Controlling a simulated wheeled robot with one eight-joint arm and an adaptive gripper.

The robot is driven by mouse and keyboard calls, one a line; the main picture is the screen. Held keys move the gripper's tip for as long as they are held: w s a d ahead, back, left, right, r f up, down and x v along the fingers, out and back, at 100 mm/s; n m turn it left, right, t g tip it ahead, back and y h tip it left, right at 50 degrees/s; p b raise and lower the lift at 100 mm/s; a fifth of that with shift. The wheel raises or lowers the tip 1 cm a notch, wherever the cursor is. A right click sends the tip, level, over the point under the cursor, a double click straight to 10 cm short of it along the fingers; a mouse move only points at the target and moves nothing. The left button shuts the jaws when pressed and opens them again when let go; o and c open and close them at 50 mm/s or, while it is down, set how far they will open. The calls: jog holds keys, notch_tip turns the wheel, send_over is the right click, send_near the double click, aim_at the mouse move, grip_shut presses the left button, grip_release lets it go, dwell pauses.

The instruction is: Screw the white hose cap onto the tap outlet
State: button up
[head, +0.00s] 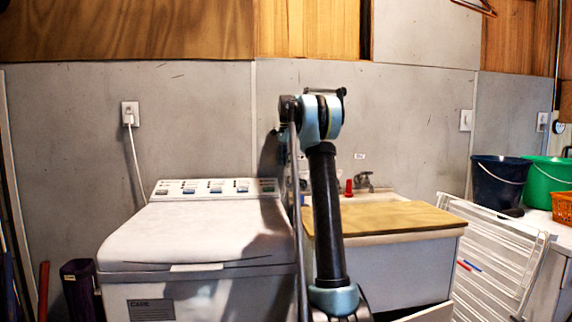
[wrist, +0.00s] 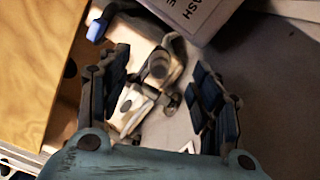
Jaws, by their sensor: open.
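In the wrist view my gripper (wrist: 160,68) is open, with one finger on each side of a metal tap (wrist: 158,66). The fingers appear apart from it, and nothing is held. A pale, whitish piece (wrist: 128,98) shows below the tap, between the fingers; I cannot tell whether it is the white hose cap. In the head view a tap (head: 363,180) stands by the wall behind the sink. My arm hides my gripper there. I cannot clearly make out the tap outlet in either view.
A wooden board (head: 400,218) covers the front of the sink (head: 385,196). A red object (head: 348,188) stands beside the tap. A washing machine (head: 200,235) is on the left. A white rack (head: 490,262) and buckets (head: 500,182) are on the right.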

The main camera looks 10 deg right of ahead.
aim_at(286, 169)
jog(key=shift+f, duration=1.85)
grip_shut()
jog(key=shift+s, duration=0.1)
dwell(0.8)
jog(key=m, duration=0.4)
jog(key=shift+f+m, duration=0.1)
jog(key=shift+m, duration=0.8)
